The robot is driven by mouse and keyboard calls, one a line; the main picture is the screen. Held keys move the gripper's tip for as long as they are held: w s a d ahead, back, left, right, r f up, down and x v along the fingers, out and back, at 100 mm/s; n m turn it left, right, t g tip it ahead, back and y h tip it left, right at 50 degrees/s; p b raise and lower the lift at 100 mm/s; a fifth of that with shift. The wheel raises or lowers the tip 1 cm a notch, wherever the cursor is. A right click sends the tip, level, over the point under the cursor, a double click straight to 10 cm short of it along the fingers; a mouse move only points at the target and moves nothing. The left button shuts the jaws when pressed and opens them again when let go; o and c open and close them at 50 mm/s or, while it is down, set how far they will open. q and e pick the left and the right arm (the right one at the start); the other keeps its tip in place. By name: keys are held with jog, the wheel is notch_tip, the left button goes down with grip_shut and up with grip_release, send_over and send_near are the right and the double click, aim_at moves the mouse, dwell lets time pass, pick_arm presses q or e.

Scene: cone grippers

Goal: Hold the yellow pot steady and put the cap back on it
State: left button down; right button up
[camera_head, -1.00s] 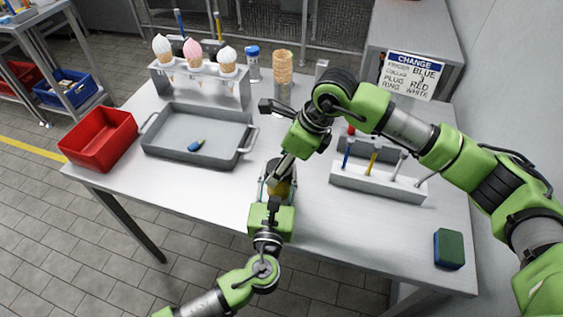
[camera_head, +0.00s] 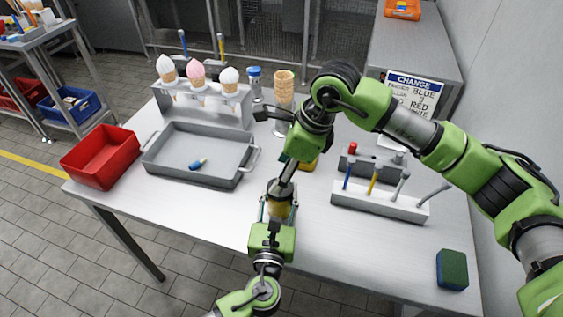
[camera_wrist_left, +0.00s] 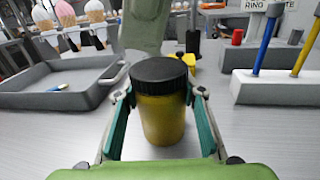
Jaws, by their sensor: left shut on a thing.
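The yellow pot (camera_wrist_left: 163,118) stands upright on the table between the fingers of my left gripper (camera_wrist_left: 163,130), which is shut on it. It also shows in the head view (camera_head: 279,209), partly covered by the arms. The black cap (camera_wrist_left: 159,70) sits level on top of the pot in the left wrist view. My right gripper (camera_head: 285,180) comes down from above, with its lower end close over the cap. Whether it touches the cap and how far its fingers are apart cannot be made out.
A grey tray (camera_head: 166,182) with a small blue-and-yellow piece (camera_head: 198,163) and a red bin (camera_head: 100,160) lie left. A cone rack (camera_head: 238,112) stands behind. A tool block (camera_head: 400,210) is right of the pot, and a green-blue sponge (camera_head: 452,268) is at front right.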

aim_at(280, 200)
jog(key=n, duration=0.5)
jog(key=shift+a+r+g+h, duration=0.2)
jog(key=shift+r+g+h, duration=0.1)
jog(key=shift+h, duration=0.1)
jog(key=n, duration=0.3)
jog(key=n+h, duration=0.1)
jog(key=n, duration=0.1)
jog(key=shift+w+r+n, duration=0.1)
jog(key=shift+r+n, duration=0.2)
jog(key=n, duration=0.3)
jog(key=r+n, duration=0.1)
jog(key=n, duration=0.1)
jog(key=shift+g+h, duration=0.3)
jog(key=shift+h, duration=0.1)
jog(key=n, duration=0.2)
jog(key=r+n+h, duration=0.1)
jog(key=n, duration=0.2)
jog(key=shift+n, duration=0.3)
jog(key=shift+f, duration=4)
jog(key=c, duration=1.2)
jog(key=shift+o, duration=0.2)
